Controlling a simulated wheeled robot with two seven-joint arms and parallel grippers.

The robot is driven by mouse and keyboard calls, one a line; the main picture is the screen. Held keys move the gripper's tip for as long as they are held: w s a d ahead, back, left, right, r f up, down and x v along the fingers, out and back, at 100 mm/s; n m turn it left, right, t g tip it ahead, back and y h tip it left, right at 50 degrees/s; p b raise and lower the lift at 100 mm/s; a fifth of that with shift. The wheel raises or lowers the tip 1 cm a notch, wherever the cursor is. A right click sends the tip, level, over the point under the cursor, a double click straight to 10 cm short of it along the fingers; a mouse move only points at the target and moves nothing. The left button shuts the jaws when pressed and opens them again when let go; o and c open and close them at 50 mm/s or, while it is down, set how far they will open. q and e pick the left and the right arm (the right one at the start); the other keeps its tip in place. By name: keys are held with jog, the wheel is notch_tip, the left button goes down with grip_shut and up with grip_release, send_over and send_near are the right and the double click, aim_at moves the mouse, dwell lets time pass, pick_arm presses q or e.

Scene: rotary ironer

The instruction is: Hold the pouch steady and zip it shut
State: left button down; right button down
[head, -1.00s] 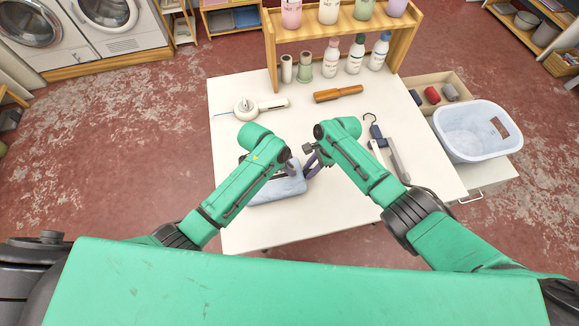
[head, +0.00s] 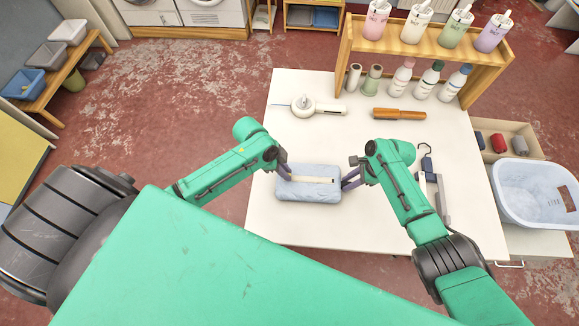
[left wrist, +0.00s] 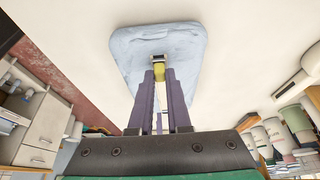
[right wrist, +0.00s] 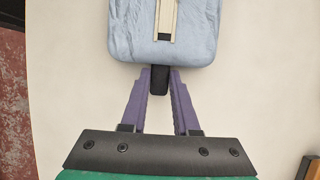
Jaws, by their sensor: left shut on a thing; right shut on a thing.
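The light blue pouch (head: 308,192) lies flat on the white table, with a beige zip strip (head: 318,180) along its top. The strip also shows in the right wrist view (right wrist: 158,18), with a narrow dark gap in it. My left gripper (head: 286,173) is over the pouch's left part. In the left wrist view it is shut on a small yellow piece (left wrist: 159,72), apparently the zip pull. My right gripper (head: 350,180) is at the pouch's right end. In the right wrist view it is shut on a black tab (right wrist: 159,80) that sticks out from that end.
Behind the pouch lie a white device with a round head (head: 305,105) and a brown-orange rod (head: 400,114). A wooden shelf (head: 430,55) with bottles stands at the back. A grey tool (head: 440,190) lies right of my right gripper. A pale basket (head: 535,195) is beyond the table's right side.

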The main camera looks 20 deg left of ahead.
pick_arm(q)
jog(key=c, duration=0.8)
grip_release()
jog(key=shift+c, duration=0.2)
pick_arm(e)
jog(key=shift+d, duration=0.15)
pick_arm(q)
jog(key=v, duration=1.2)
jog(key=shift+s, duration=0.1)
pick_arm(e)
jog(key=c, duration=0.6)
grip_release()
